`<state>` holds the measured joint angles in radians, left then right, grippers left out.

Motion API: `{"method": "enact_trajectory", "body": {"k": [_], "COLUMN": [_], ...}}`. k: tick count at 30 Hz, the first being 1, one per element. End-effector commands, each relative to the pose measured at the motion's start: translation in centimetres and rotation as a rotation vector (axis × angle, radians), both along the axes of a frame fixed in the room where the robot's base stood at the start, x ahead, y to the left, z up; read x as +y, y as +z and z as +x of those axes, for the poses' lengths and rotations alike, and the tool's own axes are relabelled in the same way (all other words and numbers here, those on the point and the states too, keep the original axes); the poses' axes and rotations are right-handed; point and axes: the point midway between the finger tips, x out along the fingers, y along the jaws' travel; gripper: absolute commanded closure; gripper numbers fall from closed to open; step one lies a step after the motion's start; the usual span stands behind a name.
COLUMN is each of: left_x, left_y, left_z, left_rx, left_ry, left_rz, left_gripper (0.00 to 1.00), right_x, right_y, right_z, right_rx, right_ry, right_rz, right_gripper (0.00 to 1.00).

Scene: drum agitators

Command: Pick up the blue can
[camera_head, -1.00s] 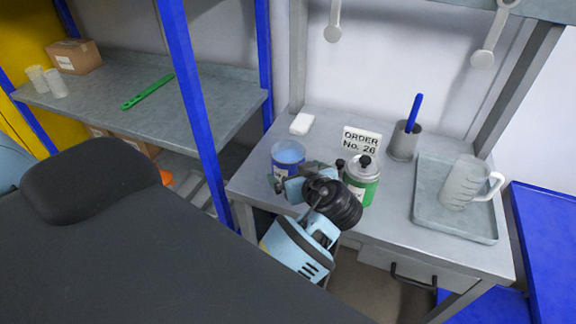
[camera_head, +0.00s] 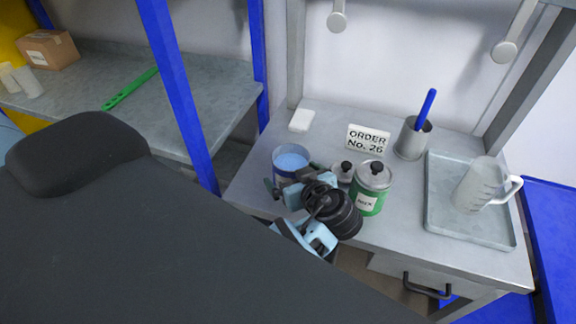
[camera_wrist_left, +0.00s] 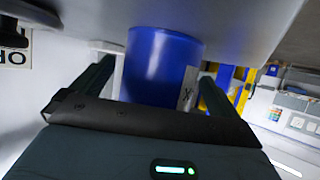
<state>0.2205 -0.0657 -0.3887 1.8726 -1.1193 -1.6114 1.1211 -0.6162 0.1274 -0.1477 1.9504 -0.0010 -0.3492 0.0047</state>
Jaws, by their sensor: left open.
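The blue can (camera_head: 290,161) stands upright on the grey bench near its front left, open at the top with light blue contents. My left gripper (camera_head: 284,184) is at its near side and hides its lower front in the head view. In the left wrist view, which is upside down, the blue can (camera_wrist_left: 160,62) sits between the two fingers of my open left gripper (camera_wrist_left: 152,84). Gaps show on both sides of the can near the fingers. Part of a pale label shows at its edge. My right gripper is not in view.
A green can (camera_head: 371,188) with a knobbed lid stands close right of my wrist. A small lid with a black knob (camera_head: 345,170) lies between the cans. Behind are an order sign (camera_head: 368,139) and a cup (camera_head: 412,138). A tray (camera_head: 440,224) holds a jug (camera_head: 476,184).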

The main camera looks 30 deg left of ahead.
Motion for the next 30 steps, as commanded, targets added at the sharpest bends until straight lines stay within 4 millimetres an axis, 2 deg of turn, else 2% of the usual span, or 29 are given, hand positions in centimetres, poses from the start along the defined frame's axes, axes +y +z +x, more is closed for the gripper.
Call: {"method": "enact_trajectory", "body": {"k": [13, 26, 30], "left_x": [-0.20, -0.19, -0.18], "left_y": [-0.20, -0.20, -0.08], "left_z": [-0.29, -0.27, -0.23], "left_rx": [0.000, 0.000, -0.003], "left_ry": [0.002, 0.002, 0.002], "left_rz": [0.000, 0.000, 0.001], "left_gripper": [0.01, 0.58, 0.60], "right_x": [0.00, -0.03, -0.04], "right_y": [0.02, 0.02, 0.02], "right_z": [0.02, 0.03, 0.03], "right_rx": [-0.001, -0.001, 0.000], "right_ry": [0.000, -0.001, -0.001], "right_rz": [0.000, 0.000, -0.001], "right_gripper": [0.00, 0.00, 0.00]}}
